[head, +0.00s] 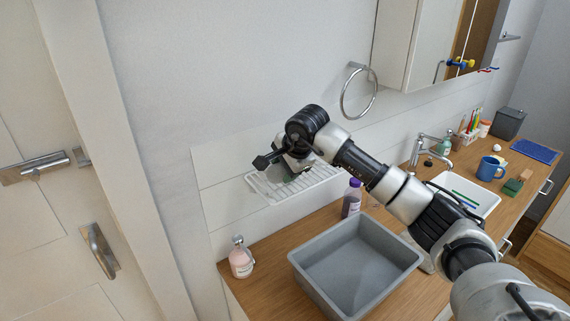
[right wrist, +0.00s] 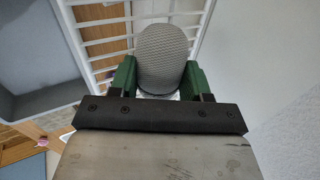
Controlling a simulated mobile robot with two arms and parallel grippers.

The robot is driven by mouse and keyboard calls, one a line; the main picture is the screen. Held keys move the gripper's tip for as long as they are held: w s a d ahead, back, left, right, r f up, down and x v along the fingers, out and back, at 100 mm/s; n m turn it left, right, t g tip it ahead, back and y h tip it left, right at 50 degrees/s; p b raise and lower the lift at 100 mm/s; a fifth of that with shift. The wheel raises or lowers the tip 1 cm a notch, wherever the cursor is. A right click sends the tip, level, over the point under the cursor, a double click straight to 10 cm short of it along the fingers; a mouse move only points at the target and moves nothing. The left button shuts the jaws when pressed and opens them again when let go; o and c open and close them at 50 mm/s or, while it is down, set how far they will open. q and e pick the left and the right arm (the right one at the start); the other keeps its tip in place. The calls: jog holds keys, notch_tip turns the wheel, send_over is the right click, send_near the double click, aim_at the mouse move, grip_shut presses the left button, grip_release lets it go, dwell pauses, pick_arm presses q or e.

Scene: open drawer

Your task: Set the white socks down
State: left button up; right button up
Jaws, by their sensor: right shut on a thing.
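The white socks (right wrist: 162,58) show in the right wrist view as a rounded, pale grey bundle with a fine knit-like pattern. My right gripper (right wrist: 162,82) is shut on them, with a green finger on each side. In the head view my right gripper (head: 280,165) is in front of a white wire rack (head: 318,184) on the wall. The socks are mostly hidden there by the gripper and wrist. In the right wrist view the white bars of the rack (right wrist: 100,30) lie behind the socks; I cannot tell whether they touch. My left gripper is not in view.
A grey basin (head: 310,270) stands empty on the wooden counter below. A pink bottle (head: 241,262) stands left of it, and a purple-capped bottle (head: 352,197) behind it. A towel ring (head: 345,105) hangs on the wall right of the gripper. A blue mug (head: 487,168) is farther right.

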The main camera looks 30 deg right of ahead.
jog(key=shift+f, duration=0.2)
jog(key=o, duration=0.6)
jog(key=shift+o, duration=0.2)
jog(key=shift+r, duration=0.1)
jog(key=shift+r, duration=0.2)
jog(key=shift+s+r, duration=0.2)
jog(key=shift+r, duration=0.05)
jog(key=b+v, duration=0.3)
jog(key=v, duration=0.8)
jog(key=shift+r, duration=0.15)
